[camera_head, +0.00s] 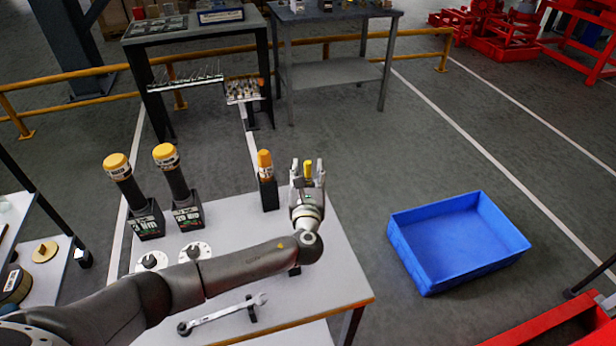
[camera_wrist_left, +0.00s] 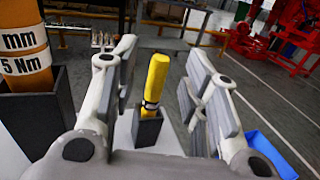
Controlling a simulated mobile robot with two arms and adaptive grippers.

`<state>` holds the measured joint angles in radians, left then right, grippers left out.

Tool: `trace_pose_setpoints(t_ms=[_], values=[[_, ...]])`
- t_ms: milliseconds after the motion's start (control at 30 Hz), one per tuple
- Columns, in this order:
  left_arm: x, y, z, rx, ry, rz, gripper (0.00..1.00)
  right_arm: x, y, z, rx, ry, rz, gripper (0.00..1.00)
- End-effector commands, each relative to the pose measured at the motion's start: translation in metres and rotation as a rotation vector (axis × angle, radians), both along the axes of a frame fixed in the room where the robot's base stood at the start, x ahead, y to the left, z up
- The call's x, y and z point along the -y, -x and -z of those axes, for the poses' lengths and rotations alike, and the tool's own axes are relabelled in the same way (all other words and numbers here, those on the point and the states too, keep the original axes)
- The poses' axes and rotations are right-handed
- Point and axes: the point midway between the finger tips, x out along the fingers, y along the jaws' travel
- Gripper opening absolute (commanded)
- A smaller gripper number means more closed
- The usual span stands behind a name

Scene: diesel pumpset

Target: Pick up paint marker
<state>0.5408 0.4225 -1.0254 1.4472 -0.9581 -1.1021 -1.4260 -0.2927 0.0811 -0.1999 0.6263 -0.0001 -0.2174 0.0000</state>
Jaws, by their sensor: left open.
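The paint marker (camera_wrist_left: 156,80) is a yellow stick with a dark and white band low down, standing upright in a small dark holder (camera_wrist_left: 147,131) on the white table. In the head view, the marker's yellow top (camera_head: 308,168) shows between the fingers of my left gripper (camera_head: 307,172). In the left wrist view, my left gripper (camera_wrist_left: 160,90) is open, with one finger on each side of the marker. A gap shows between each finger and the marker. The holder is mostly hidden behind the gripper in the head view. My right gripper is not in view.
An orange-topped tool (camera_head: 265,165) in a dark holder stands just left of the gripper. Two yellow-capped tools (camera_head: 117,168) (camera_head: 166,157) stand further left. A wrench (camera_head: 222,315) lies near the front of the table (camera_head: 335,270). A blue crate (camera_head: 460,241) is on the floor at right.

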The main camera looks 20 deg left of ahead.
Motion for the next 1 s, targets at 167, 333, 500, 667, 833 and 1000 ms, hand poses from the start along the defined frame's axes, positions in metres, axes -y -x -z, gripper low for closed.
trace_pose_setpoints(t_ms=[167, 333, 500, 667, 833, 1000], values=[[-0.007, -0.021, -0.002, 0.002, -0.002, -0.001, 0.41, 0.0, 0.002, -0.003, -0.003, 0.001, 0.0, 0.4], [-0.009, -0.03, -0.001, 0.001, 0.0, 0.0, 0.41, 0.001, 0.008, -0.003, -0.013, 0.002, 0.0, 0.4], [-0.009, -0.031, -0.001, 0.0, 0.001, 0.0, 0.41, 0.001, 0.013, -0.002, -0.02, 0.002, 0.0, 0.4], [-0.009, -0.03, -0.001, 0.0, 0.0, 0.0, 0.28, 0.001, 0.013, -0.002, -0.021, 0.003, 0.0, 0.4], [-0.009, -0.03, -0.001, 0.0, 0.0, 0.0, 0.06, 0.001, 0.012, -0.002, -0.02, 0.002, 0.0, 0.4], [-0.009, -0.03, -0.001, 0.001, 0.0, 0.0, 0.0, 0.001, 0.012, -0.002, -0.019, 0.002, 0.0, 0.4]])
